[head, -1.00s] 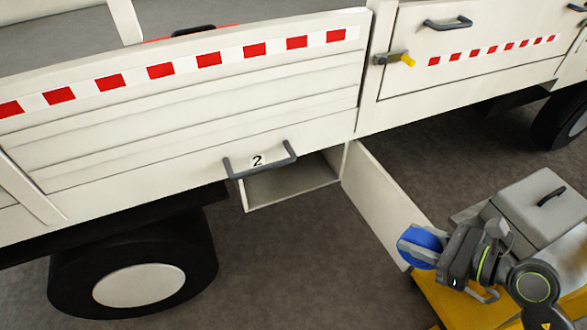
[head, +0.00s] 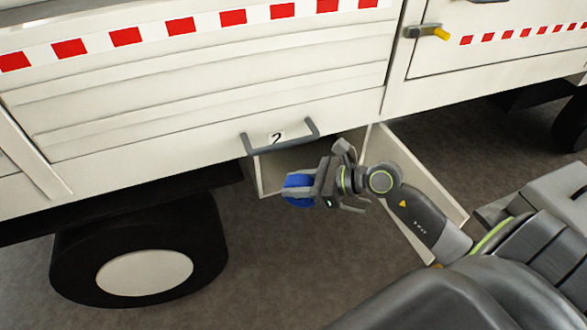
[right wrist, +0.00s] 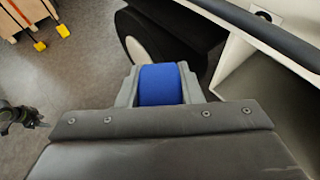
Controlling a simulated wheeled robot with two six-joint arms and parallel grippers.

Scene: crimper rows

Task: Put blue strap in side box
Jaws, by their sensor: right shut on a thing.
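The blue strap (head: 297,190) is a rolled blue band, held between the fingers of my right gripper (head: 300,188). It also shows in the right wrist view (right wrist: 160,85), with a grey finger on each side. In the right wrist view the box (right wrist: 262,95) is to the right of the strap.
The box's white door (head: 425,180) hangs open on the right, behind my right arm. A grey handle (head: 282,137) juts out above the opening. A truck wheel (head: 145,270) stands at the left. Wooden things with yellow parts (right wrist: 40,46) lie off in the wrist view.

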